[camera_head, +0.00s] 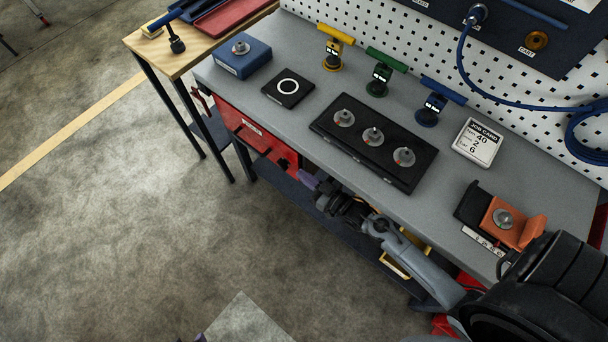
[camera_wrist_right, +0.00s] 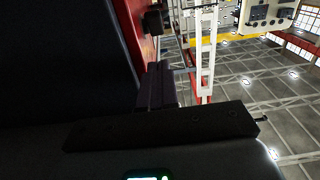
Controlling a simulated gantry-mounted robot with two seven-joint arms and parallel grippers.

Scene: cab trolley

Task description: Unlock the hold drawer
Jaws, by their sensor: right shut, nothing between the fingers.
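The red drawer (camera_head: 240,122) is in the bench front, below the worktop's left end in the head view. It has a small white label and a dark bar handle (camera_head: 252,142), and it looks closed. A small dark spot (camera_head: 283,163) shows near its right side; I cannot tell whether it is the lock. My right gripper (camera_head: 311,181) is shut and empty just right of the drawer, below the worktop edge. In the wrist view its dark fingers (camera_wrist_right: 156,86) are together, near a red face with a black block (camera_wrist_right: 153,21). A small purple tip (camera_head: 200,338) at the bottom edge may be my left gripper.
The grey worktop (camera_head: 450,205) overhangs my right arm. It carries a black panel with several dials (camera_head: 374,143), a blue box (camera_head: 242,56), coloured T-handles, a job card (camera_head: 478,142) and an orange fixture (camera_head: 511,221). A wooden table (camera_head: 150,45) stands left. Open floor lies in front.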

